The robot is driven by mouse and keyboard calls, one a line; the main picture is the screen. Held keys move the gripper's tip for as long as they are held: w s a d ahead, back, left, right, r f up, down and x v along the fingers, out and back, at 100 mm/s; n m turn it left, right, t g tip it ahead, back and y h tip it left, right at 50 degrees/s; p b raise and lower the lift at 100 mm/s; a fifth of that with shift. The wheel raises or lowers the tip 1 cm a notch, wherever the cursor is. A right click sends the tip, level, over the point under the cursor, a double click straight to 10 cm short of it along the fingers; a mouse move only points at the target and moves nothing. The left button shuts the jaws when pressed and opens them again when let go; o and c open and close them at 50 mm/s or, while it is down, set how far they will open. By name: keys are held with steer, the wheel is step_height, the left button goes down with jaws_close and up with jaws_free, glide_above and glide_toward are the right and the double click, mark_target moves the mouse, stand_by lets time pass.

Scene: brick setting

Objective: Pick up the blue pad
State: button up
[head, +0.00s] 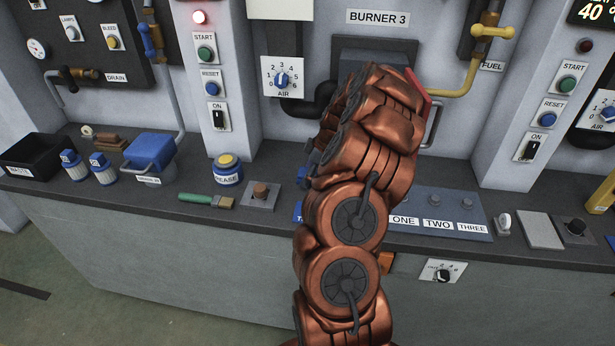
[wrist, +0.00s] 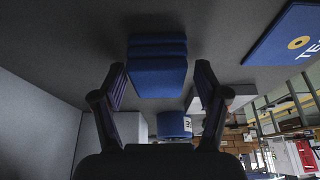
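A blue pad (wrist: 157,72), block-like with grooved layers, lies ahead of my gripper (wrist: 155,80) in the wrist view. My gripper's two dark fingers are spread, one to each side of the pad's near part. Gaps show between the fingers and the pad, so my gripper is open and empty. In the head view my copper-coloured arm covers the middle of the bench and hides the gripper's fingers. A small blue bit shows at the arm's left edge there; I cannot tell whether it is the pad.
A blue mat (wrist: 282,38) with lettering lies right of the pad. A round blue container (wrist: 173,124) stands nearby.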

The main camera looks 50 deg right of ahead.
steer(key=c, duration=1)
steer(key=shift+r, duration=0.1)
step_height(320, 180, up, 8)
steer(key=b, duration=0.3)
steer(key=shift+r, duration=0.9)
